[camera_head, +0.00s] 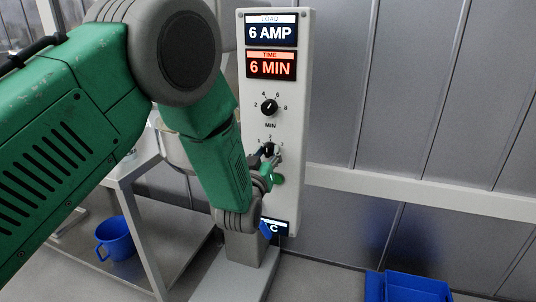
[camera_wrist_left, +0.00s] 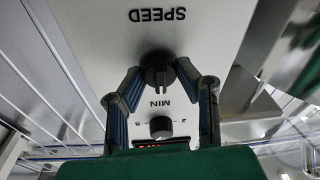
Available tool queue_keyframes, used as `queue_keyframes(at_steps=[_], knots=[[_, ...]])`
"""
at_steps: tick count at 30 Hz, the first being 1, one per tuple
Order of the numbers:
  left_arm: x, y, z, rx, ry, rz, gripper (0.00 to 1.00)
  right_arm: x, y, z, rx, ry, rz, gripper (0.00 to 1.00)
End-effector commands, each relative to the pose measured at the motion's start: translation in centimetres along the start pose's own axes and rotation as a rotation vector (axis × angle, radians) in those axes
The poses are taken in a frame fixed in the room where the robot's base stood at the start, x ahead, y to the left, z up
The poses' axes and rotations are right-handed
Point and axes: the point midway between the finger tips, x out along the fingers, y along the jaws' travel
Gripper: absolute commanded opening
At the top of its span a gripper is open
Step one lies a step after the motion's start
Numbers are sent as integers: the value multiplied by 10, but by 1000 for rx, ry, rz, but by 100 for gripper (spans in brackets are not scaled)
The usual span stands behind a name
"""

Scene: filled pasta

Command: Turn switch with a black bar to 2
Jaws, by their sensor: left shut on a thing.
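The lower black knob (camera_head: 269,150) sits on a pale upright panel (camera_head: 292,120), with the marks 1, 2 and 3 around it. In the left wrist view the same knob (camera_wrist_left: 157,72) has a raised bar and sits between the words SPEED and MIN, upside down there. My left gripper (camera_head: 268,158) is at this knob. In the wrist view its two fingers (camera_wrist_left: 158,75) close on the knob from both sides. The knob's exact setting is hard to read, as the fingers partly cover it. My right gripper is not in view.
An upper black knob (camera_head: 269,107), marked MIN, is on the panel below displays reading 6 AMP (camera_head: 271,31) and 6 MIN (camera_head: 271,66). A blue bucket (camera_head: 115,238) and blue bin (camera_head: 415,288) stand lower down.

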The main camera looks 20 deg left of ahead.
Motion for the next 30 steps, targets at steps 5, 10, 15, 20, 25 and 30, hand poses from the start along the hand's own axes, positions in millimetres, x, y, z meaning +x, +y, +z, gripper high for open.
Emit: queue_keyframes(at_steps=[5,10,15,20,25,30], knots=[[-2,0,5,0,-13,0,0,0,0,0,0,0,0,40],[-2,0,5,-1,-11,0,49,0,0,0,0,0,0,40],[-1,0,2,-1,-7,0,49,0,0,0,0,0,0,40],[-4,0,2,-1,-6,0,49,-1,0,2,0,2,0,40],[-26,1,2,-1,-8,1,49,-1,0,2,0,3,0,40],[-63,0,3,0,-9,0,49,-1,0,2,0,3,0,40]])
